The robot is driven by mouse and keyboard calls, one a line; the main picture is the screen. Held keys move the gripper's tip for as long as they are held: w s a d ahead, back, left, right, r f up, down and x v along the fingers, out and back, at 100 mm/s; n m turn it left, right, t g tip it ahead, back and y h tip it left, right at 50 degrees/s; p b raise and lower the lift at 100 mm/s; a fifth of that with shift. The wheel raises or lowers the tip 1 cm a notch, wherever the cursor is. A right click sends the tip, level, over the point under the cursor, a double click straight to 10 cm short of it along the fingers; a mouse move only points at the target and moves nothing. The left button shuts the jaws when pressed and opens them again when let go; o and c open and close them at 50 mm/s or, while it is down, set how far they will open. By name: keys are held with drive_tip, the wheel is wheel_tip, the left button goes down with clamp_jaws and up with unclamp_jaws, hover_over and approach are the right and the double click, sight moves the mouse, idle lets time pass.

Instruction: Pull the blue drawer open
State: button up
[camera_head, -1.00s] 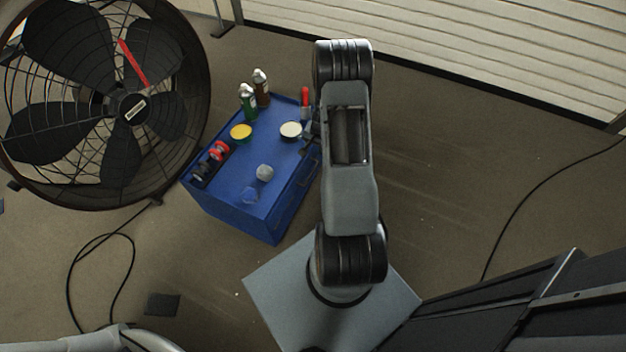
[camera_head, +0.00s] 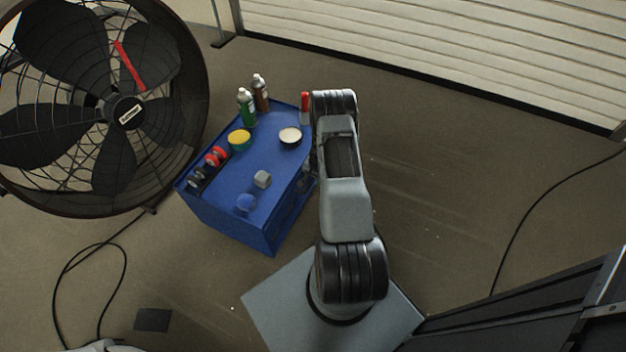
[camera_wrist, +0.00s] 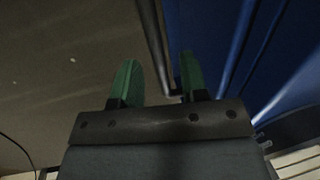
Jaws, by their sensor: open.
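The blue drawer cabinet (camera_head: 228,222) stands on the floor left of my arm in the head view. Its drawer side faces my arm and is mostly hidden by it. In the wrist view the blue drawer front (camera_wrist: 215,40) fills the upper right, with a long dark handle bar (camera_wrist: 153,45) running down beside it. My gripper (camera_wrist: 160,82) is open, with two green fingers. The handle's lower end lies between the fingertips in the picture; I cannot tell whether either finger touches it. The gripper is hidden behind my arm in the head view.
On the cabinet top stand spray bottles (camera_head: 246,108), a yellow-lidded tin (camera_head: 239,139), a white-lidded tin (camera_head: 289,137), a grey block (camera_head: 262,179) and a blue ball (camera_head: 246,203). A large fan (camera_head: 100,110) stands left.

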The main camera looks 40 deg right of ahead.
drive_tip(key=shift+w+f, duration=0.1)
drive_tip(key=shift+f, duration=0.4)
drive_tip(key=shift+c, duration=0.2)
clamp_jaws()
